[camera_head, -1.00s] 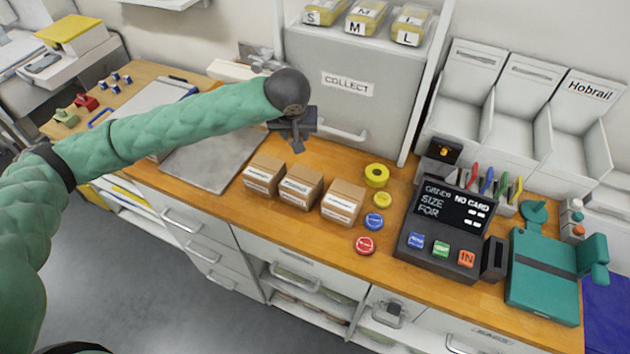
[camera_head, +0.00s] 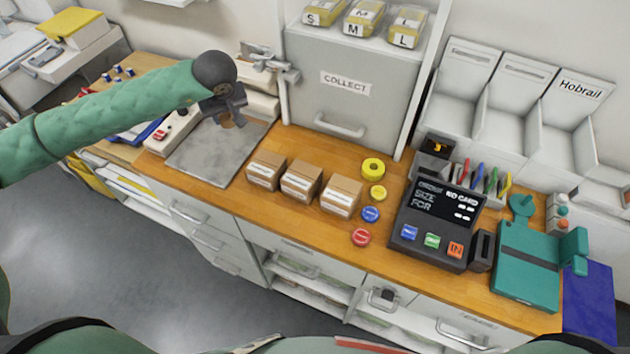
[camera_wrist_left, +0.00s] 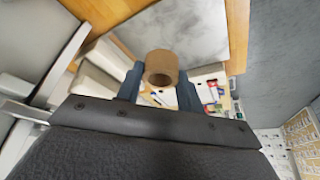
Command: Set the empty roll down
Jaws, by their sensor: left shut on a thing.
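The empty roll is a short brown cardboard tube (camera_wrist_left: 161,68). In the left wrist view it sits between the two fingers of my left gripper (camera_wrist_left: 160,85), which is shut on it. In the head view my left gripper (camera_head: 228,115) is over the grey mat (camera_head: 205,160) at the left of the counter. Only a small brown bit of the roll (camera_head: 228,123) shows below the fingers there. The roll appears held above the mat; the exact gap cannot be told. My right gripper is not in view.
Several cardboard boxes (camera_head: 301,181) stand right of the mat. A yellow tape roll (camera_head: 373,168) and coloured discs (camera_head: 370,214) lie beyond them. A dark terminal (camera_head: 436,222) and a teal device (camera_head: 527,265) stand at the right. A grey COLLECT cabinet (camera_head: 345,85) is behind.

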